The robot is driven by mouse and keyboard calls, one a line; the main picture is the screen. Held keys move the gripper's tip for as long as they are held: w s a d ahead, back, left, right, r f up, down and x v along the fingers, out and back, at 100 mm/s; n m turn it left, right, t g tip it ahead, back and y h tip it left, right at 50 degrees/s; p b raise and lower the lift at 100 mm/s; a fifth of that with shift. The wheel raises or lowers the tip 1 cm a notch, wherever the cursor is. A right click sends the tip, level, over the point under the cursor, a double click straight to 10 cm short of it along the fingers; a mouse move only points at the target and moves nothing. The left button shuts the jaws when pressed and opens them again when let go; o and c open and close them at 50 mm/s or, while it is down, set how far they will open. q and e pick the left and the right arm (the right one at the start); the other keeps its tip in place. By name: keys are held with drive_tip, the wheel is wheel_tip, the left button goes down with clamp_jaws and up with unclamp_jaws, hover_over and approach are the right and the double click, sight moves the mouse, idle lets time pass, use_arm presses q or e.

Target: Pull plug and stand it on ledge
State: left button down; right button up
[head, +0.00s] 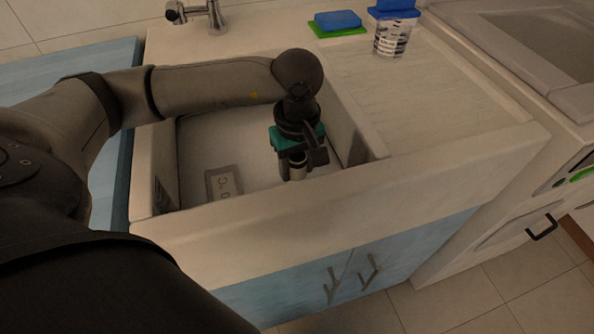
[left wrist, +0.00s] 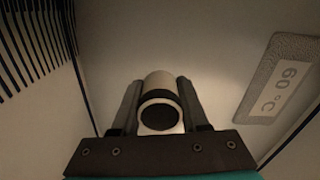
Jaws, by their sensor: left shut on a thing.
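The plug (left wrist: 160,101) is a pale cylinder with a black end, held between the two dark fingers of my left gripper (left wrist: 158,108) in the left wrist view. In the head view my left gripper (head: 295,166) points down inside the sink, shut on the plug (head: 297,174), which is mostly hidden by the fingers. Whether the plug's lower end touches the sink floor cannot be told. The flat pale ledge (head: 440,125) of the counter lies to the right of the basin. My right gripper is not in view.
The sink basin (head: 160,175) has walls on all sides, with a grey 60 °C plate (head: 224,183) on its floor. A faucet (head: 215,16), a blue sponge on a green base (head: 338,21) and a blue-lidded jar (head: 393,37) stand behind. The right counter is mostly clear.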

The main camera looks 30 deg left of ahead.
sight(297, 156)
use_arm(q)
drive_tip(key=shift+r+p, duration=0.75)
drive_tip(key=shift+r, duration=0.65)
drive_tip(key=shift+r+p, duration=1.25)
drive_tip(key=shift+r, duration=0.75)
